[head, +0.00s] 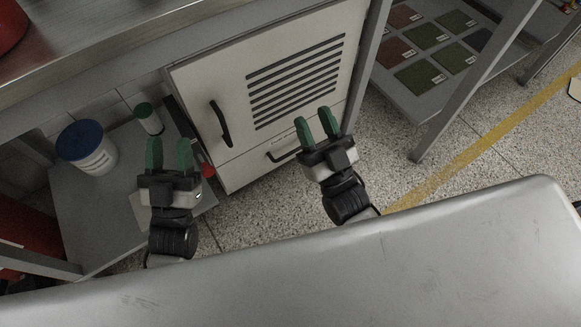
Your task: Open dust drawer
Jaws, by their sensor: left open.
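The dust drawer (240,169) is the low pale front panel at the bottom of a white cabinet (230,76), below its vented door. It looks closed. Its dark bar handle (283,156) shows just left of my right gripper (317,122), which partly overlaps the drawer front in the view. My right gripper is open and empty, its green fingers apart. My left gripper (169,154) is open and empty, to the left of the cabinet in the view. I cannot tell whether the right gripper touches the drawer.
The cabinet door has its own dark vertical handle (220,123). A steel worktop (110,40) runs above. A white tub with a blue lid (88,148) and a green-capped bottle (149,119) stand on the lower shelf at left. A shelf with coloured sample squares (425,37) is at right.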

